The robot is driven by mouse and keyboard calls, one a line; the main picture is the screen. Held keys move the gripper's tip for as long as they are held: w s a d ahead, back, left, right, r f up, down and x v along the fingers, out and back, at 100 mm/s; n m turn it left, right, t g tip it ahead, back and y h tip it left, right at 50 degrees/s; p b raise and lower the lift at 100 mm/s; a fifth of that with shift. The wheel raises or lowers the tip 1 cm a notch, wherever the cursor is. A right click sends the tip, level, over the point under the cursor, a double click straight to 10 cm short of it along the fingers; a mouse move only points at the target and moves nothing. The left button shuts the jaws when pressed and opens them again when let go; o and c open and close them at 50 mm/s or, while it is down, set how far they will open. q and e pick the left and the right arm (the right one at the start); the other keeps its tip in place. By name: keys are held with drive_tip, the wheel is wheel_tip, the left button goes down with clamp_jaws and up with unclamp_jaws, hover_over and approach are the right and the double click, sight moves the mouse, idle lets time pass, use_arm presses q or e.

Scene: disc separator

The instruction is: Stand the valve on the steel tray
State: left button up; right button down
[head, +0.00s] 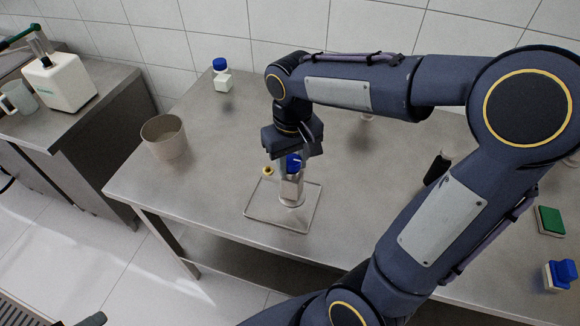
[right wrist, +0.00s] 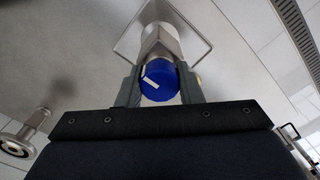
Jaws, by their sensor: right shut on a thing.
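The valve (head: 291,188) has a steel body and a blue top. It is upright over the steel tray (head: 252,217), a shallow square with a thin rim. My right gripper (head: 296,160) points down and is shut on the valve near its blue top. In the right wrist view, the blue top (right wrist: 158,84) sits between the two fingers, with the tray's rim (right wrist: 124,48) beyond it. I cannot tell whether the valve's lower end touches the tray. A small yellowish part (head: 268,170) shows beside the valve. My left gripper is not in view.
A beige cup (head: 164,137) and a blue-capped white bottle (head: 221,77) stand on the steel table (head: 228,128). A green-topped block (head: 550,221) and a blue-topped item (head: 561,275) are at the right. My right arm hides much of the table's right side.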

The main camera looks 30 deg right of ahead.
drive_tip(key=w+f, duration=0.1)
drive_tip(key=w+d+f, duration=0.1)
drive_tip(key=f, duration=0.1)
drive_tip(key=shift+w+f, duration=0.15)
drive_tip(key=shift+w, duration=0.15)
drive_tip(key=shift+w+d+f, duration=0.1)
drive_tip(key=shift+w+f, duration=0.05)
drive_tip(key=shift+f, duration=1.6)
drive_tip(key=shift+f, duration=0.2)
drive_tip(key=c, duration=1)
unclamp_jaws()
drive_tip(key=shift+r, duration=0.15)
wheel_tip(320, 180, up, 11)
drive_tip(key=s+a+f+t+y, duration=0.1)
drive_tip(key=s+a+t+y, duration=0.1)
drive_tip(key=s, duration=0.6)
drive_tip(key=s+a+f+m+t+y, duration=0.1)
drive_tip(key=s+a+t, duration=0.2)
drive_tip(key=s, duration=0.4)
drive_tip(key=shift+s+a+f+t+y, duration=0.2)
drive_tip(key=shift+s+t+y, duration=0.1)
drive_tip(key=shift+s+y, duration=0.1)
